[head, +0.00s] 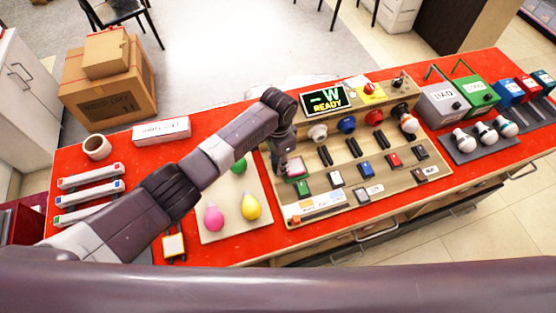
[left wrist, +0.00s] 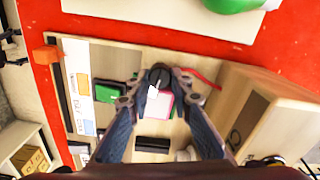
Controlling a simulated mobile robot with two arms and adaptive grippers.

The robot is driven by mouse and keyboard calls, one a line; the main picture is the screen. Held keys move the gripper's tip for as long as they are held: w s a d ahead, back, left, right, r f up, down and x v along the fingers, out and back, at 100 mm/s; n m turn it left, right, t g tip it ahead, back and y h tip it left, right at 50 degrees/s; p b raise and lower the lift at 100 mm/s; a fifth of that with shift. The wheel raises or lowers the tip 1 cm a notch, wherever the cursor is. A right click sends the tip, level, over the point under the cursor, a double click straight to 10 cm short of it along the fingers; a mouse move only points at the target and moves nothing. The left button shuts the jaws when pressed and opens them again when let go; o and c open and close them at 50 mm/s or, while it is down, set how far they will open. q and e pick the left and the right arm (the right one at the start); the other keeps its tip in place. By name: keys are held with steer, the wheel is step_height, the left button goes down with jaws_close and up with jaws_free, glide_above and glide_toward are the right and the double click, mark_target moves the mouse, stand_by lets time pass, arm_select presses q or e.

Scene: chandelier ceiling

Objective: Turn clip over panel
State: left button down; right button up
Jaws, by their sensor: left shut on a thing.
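The tan panel (head: 345,148) lies on the red table, set with knobs, switches and coloured buttons. My left gripper (head: 289,165) is over its left part, beside a pink-and-white block. In the left wrist view the fingertips of my left gripper (left wrist: 160,85) close on a small dark rounded piece (left wrist: 158,75). It may be the clip, but its shape is partly hidden by the fingers. The pink block (left wrist: 165,107) is just under the fingertips, and a green button (left wrist: 110,92) is beside them. My right gripper is not in view.
A board (head: 220,225) with pink, yellow and green bulbs is left of the panel. Grey (head: 442,103) and green (head: 476,93) boxes stand right. White bars (head: 90,197) lie far left.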

arm_select(q)
steer(key=shift+w+r+n+p, duration=0.1)
steer(key=shift+n+p, duration=0.35)
steer(key=shift+n, duration=0.45)
steer(key=c, duration=1.7)
jaws_free()
step_height(320, 180, up, 12)
steer(key=shift+f, duration=0.1)
